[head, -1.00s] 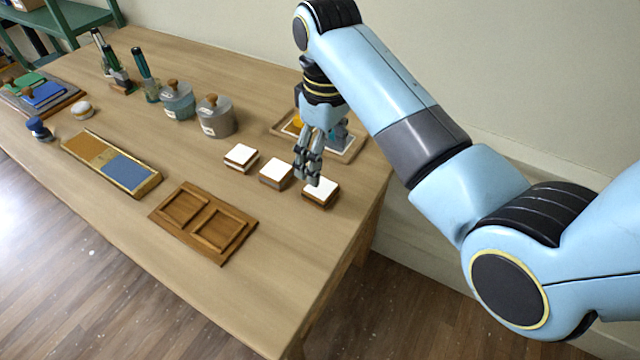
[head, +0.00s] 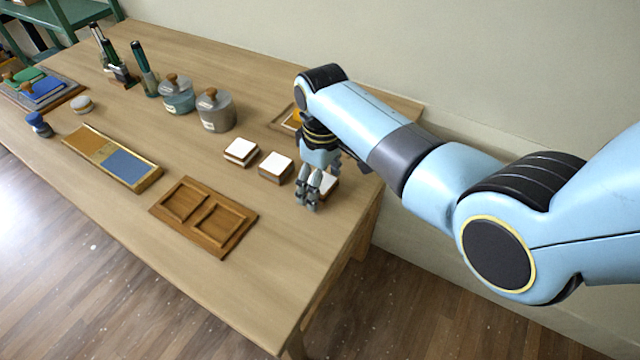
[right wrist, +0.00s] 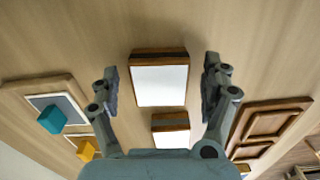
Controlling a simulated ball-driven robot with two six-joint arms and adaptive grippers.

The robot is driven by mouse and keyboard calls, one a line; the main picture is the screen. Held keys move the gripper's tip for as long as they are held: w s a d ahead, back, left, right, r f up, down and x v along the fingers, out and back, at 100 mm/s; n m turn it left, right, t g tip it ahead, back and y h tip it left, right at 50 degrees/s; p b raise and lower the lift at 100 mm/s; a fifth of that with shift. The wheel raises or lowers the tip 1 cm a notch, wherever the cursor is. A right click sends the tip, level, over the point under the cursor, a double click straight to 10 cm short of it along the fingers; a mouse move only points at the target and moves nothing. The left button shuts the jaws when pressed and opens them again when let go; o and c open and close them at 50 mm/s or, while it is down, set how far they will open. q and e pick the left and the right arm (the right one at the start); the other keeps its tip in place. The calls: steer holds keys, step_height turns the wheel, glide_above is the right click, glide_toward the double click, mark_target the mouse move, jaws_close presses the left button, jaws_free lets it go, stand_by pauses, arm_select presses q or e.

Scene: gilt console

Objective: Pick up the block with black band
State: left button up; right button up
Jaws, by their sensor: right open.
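Three small white-topped wooden blocks stand in a row: a left block (head: 241,151), a middle block (head: 276,167) and a right block (head: 331,186), partly hidden behind my right gripper. My right gripper (head: 307,203) is open above the table by the right block. In the right wrist view, one white-topped block (right wrist: 159,84) lies between the open fingers (right wrist: 160,75) in the picture, not gripped. A second block (right wrist: 171,138) is below it in the picture and shows a greyish band on its brown side. My left gripper is not in view.
A wooden tray with two recesses (head: 243,213) lies in front of the blocks. A framed tray (head: 284,119) is behind my right arm; a teal cube (right wrist: 51,119) and a yellow cube (right wrist: 86,151) show there. Lidded jars (head: 214,112) stand farther left. The front right tabletop is clear.

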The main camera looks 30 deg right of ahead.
steer(key=c, duration=1.3)
steer(key=shift+o, duration=0.2)
steer(key=shift+r, duration=0.1)
